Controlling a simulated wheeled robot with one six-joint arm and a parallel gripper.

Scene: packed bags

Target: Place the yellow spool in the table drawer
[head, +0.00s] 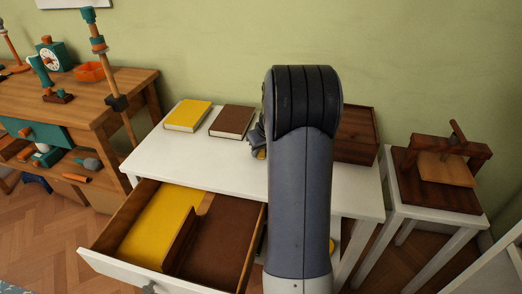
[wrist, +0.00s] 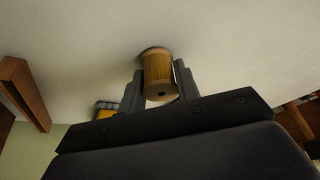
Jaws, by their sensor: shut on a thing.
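The yellow spool (wrist: 157,68) is between the two fingers of my gripper (wrist: 159,82) in the wrist view, with pale wooden ends. My gripper is shut on it, close to the white tabletop; I cannot tell whether the spool touches it. In the head view my arm hides most of the gripper (head: 256,138), which is over the white table (head: 240,178). The table drawer (head: 150,272) is pulled open at the front left. A low divider (head: 181,240) splits it into a yellow-floored left compartment (head: 155,225) and a brown-floored right one (head: 222,235).
A yellow book (head: 188,115) and a brown book (head: 232,120) lie at the table's back left. A brown wooden box (head: 357,135) stands at the right, partly behind my arm. A workbench (head: 100,110) is at left, a stand with a wooden press (head: 440,168) at right.

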